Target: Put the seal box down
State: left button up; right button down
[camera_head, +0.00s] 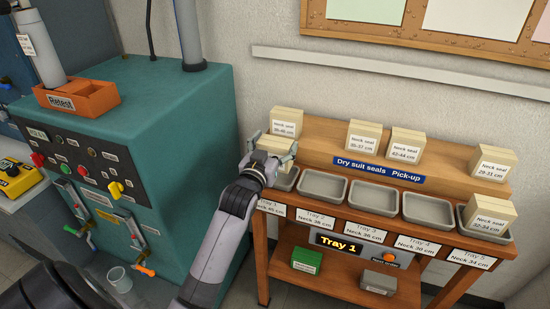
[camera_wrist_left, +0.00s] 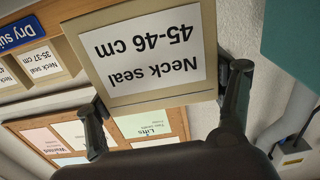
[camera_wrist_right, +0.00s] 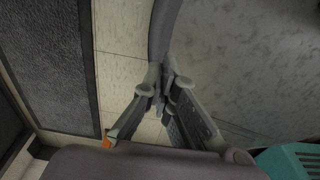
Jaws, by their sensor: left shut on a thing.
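My left gripper (camera_head: 277,156) is shut on a tan seal box (camera_head: 272,145). The gripper holds it over the leftmost tray (camera_head: 285,180) of the pick-up stand. The arm hides part of the tray, and I cannot tell whether the box touches it. In the left wrist view the seal box (camera_wrist_left: 150,50) is between the fingers, its upside-down white label reading "Neck seal 45-46 cm". The left gripper (camera_wrist_left: 168,95) has a finger on each side of it. My right gripper (camera_wrist_right: 165,82) shows only in its wrist view, fingertips together and empty above the floor.
More seal boxes (camera_head: 364,136) stand on the upper shelf, one (camera_head: 286,121) just behind the held box. Middle trays (camera_head: 348,189) are empty; the rightmost holds a box (camera_head: 487,213). A "Tray 1" display (camera_head: 338,245) is below. A teal test bench (camera_head: 180,110) stands close on the left.

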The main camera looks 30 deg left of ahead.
pick_arm(q)
jog(key=shift+f, duration=2.05)
jog(key=shift+f, duration=0.15)
jog(key=o, duration=1.2)
jog(key=b+v, duration=0.1)
jog(key=v, duration=1.1)
